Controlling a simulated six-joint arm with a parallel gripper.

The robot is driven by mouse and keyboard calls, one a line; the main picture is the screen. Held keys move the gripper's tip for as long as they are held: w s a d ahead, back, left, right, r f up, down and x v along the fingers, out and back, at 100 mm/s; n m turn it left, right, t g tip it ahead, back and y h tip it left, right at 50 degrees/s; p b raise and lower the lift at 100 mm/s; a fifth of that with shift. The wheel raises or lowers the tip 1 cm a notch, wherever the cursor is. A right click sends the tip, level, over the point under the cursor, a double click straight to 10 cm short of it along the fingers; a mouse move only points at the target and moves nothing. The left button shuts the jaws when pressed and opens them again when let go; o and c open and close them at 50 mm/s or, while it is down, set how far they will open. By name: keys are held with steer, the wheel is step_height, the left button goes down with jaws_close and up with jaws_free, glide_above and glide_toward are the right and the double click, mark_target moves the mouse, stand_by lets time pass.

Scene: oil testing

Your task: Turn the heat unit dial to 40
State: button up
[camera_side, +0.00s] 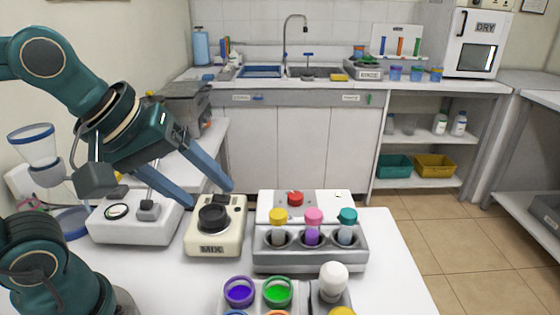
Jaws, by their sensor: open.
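No label reading heat is legible. A white unit (330,198) with a red knob (295,198) stands on the white table, behind a grey block (310,258) holding three capped tubes; it may be the heat unit. I cannot read a dial setting or scale. My gripper (212,195) is open and empty, its two blue fingers spread and pointing down to the right. The fingertips are above or behind the cream MIX unit (230,236) with its black knob (213,218), left of the red knob. Contact with anything cannot be told.
A white device with a round gauge (117,211) stands left of the MIX unit. Open cups of purple (239,291) and green (278,291) liquid and a white round-topped item (333,279) stand in front. Bare table (392,250) lies at the right.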

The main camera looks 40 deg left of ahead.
steer(key=shift+s+a+f+m+g+y, duration=0.15)
steer(key=shift+s+f+m, duration=0.4)
steer(key=shift+m, duration=1.05)
steer(key=shift+s+a+f+m+g+y, duration=0.1)
steer(key=shift+s+a+f+m+g, duration=0.2)
steer(key=shift+s+m, duration=0.85)
steer(key=shift+s+a+f+m+g+y, duration=0.15)
steer(key=shift+f+m, duration=0.35)
steer(key=shift+m, duration=1.55)
steer(key=shift+d, duration=0.1)
steer(key=shift+f, duration=0.5)
